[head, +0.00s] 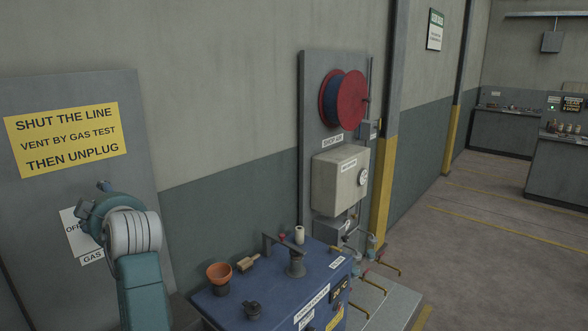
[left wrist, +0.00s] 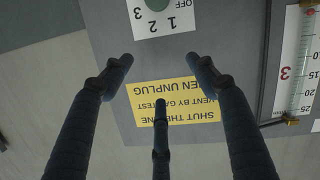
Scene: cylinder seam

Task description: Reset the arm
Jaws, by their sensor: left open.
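My left arm (head: 138,275) rises at the lower left of the head view, in front of the grey wall panel. Its gripper fingers are hidden there behind the wrist or too unclear to tell. In the left wrist view my left gripper (left wrist: 160,74) has its three dark fingers spread and nothing between them. Beyond the fingers is the yellow sign (left wrist: 185,105), upside down; it also shows in the head view (head: 68,138). A white dial plate (left wrist: 160,18) marked OFF, 1, 2, 3 lies at the top of the wrist view. My right gripper is not seen.
A blue bench unit (head: 275,297) carries an orange bowl (head: 219,272) and a brush-like tool. A red hose reel (head: 345,98) and a beige box (head: 340,180) hang on the wall. A gauge tube (left wrist: 298,65) is at the wrist view's right. Floor at right is open.

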